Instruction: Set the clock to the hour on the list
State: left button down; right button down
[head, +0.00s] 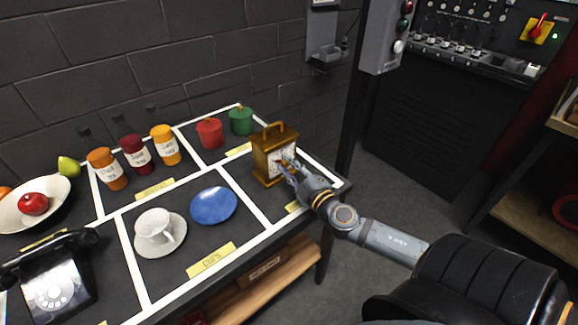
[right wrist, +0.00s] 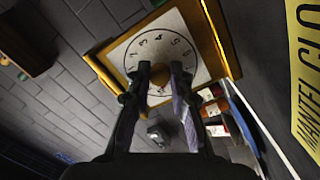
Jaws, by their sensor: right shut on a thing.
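A brass-coloured mantel clock (head: 263,161) with a top handle stands at the right end of the table, its pale dial facing my right arm. In the right wrist view the clock's gold frame (right wrist: 217,38) and round numbered dial (right wrist: 165,32) show close up and tilted. My right gripper (head: 286,169) is at the dial. Its two fingers are closed around a brownish knob (right wrist: 159,92) at the middle of the dial. The fingers hide the hour pointed to. I see no readable list. My left gripper is not in view.
A red canister (head: 209,134) and a green canister (head: 241,121) stand behind the clock. A blue plate (head: 214,206), a white cup on a saucer (head: 173,246), labelled jars, a fruit bowl and a black telephone (head: 55,283) lie to the left. White strips divide the table.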

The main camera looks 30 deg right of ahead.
jog(key=shift+m, duration=0.6)
jog(key=c, duration=1.2)
grip_release()
jog(key=shift+s+f, duration=0.1)
jog(key=shift+s, duration=0.2)
jog(key=s, duration=0.5)
jog(key=shift+s+d, duration=0.1)
jog(key=shift+s, duration=0.85)
